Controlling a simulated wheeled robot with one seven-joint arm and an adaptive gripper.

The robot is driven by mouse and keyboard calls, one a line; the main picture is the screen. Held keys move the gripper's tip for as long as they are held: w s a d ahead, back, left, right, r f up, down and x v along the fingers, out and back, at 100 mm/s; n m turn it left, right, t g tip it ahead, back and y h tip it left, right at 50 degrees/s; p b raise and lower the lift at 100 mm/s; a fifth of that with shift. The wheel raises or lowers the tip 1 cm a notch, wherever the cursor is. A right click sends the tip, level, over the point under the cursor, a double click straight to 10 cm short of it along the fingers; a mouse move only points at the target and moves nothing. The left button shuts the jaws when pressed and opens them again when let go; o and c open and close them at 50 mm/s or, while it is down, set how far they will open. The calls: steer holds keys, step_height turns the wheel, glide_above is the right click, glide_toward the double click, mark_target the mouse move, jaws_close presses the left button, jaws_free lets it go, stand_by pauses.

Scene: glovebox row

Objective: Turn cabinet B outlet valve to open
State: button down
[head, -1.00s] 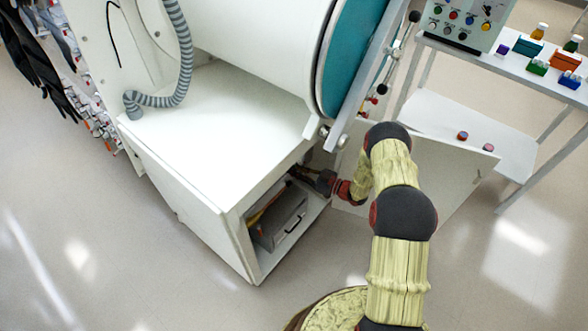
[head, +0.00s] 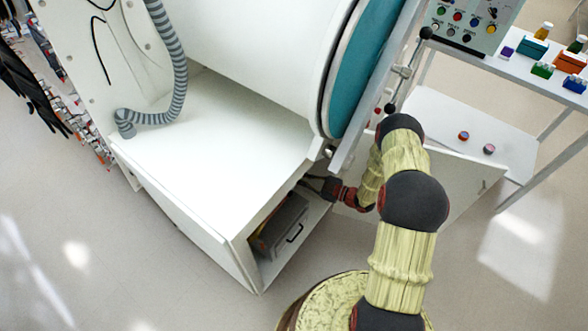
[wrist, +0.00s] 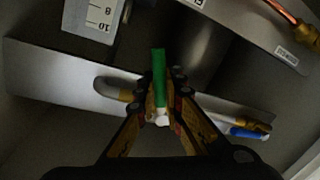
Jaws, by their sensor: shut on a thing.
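My gripper (wrist: 162,88) reaches into the open cabinet under the white glovebox. In the wrist view it is closed around a green lever handle (wrist: 158,62) with a pale end (wrist: 162,118) between the fingers. The handle points almost straight up in the picture. Behind it runs a metal strip with a pipe (wrist: 108,90) whose brass end shows at the right, beside a blue handle (wrist: 248,133). In the head view my gripper (head: 318,186) is partly inside the cabinet opening, and the lever is hidden there. I cannot read which valve is labelled B outlet.
A white scale plate (wrist: 92,15) and a copper pipe (wrist: 288,18) sit near the gripper. A grey drawer box (head: 280,225) stands in the cabinet (head: 190,225). The open door (head: 455,180) stands to the right of the arm. A side table (head: 470,125) is farther right.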

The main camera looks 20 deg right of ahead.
steer(key=n, duration=0.1)
steer(key=d+r+n, duration=0.1)
steer(key=n, duration=0.1)
steer(key=w+n+h, duration=0.1)
steer(key=shift+d+r+n, duration=0.15)
steer(key=shift+d+n, duration=0.1)
steer(key=shift+n, duration=0.15)
stand_by(0.4)
steer(key=c, duration=1.9)
jaws_free()
steer(key=shift+r, duration=0.1)
steer(key=v, duration=0.8)
